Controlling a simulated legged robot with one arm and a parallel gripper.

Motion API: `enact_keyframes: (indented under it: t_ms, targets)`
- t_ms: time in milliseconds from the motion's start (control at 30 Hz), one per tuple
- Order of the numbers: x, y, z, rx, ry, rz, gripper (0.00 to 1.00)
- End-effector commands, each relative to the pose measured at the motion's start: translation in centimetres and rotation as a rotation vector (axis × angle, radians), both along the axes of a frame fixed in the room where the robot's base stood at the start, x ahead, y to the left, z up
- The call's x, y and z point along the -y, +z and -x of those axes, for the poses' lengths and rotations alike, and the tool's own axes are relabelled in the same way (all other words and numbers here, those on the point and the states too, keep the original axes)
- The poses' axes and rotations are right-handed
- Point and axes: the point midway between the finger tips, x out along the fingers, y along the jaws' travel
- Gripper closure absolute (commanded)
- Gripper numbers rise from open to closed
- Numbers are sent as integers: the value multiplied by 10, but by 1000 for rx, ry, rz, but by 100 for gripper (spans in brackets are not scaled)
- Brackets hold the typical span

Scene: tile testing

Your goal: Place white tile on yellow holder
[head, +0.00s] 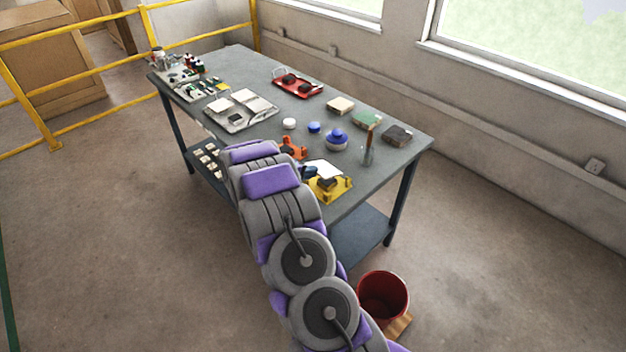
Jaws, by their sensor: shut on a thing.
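The white tile (325,169) is at the near right part of the table, just above or at the yellow holder (340,190). The small scale hides whether it touches the holder. My purple and grey arm reaches over the near table edge. My gripper (310,172) is at the left side of the tile, shut on it, and mostly hidden behind my own arm. The yellow holder sits near the table's front edge with a dark part on it.
The grey table (330,118) also carries a blue container (336,139), a white round pot (290,124), a red tray (298,85), a grey tray (240,124) and several blocks. An orange tool lies beside my arm. A red bucket (383,295) stands on the floor at right.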

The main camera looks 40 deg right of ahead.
Motion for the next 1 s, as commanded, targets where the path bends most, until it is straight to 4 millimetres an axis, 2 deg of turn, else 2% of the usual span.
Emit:
enact_keyframes:
  t_ms: [133, 367, 867, 900, 1000]
  targets:
    - [13, -1, 3, 0, -2, 1, 100]
    - [12, -36, 3, -3, 0, 0, 100]
    - [13, -42, 2, 0, 0, 2, 100]
    - [13, -41, 2, 0, 0, 2, 88]
    - [13, -40, 2, 0, 0, 1, 79]
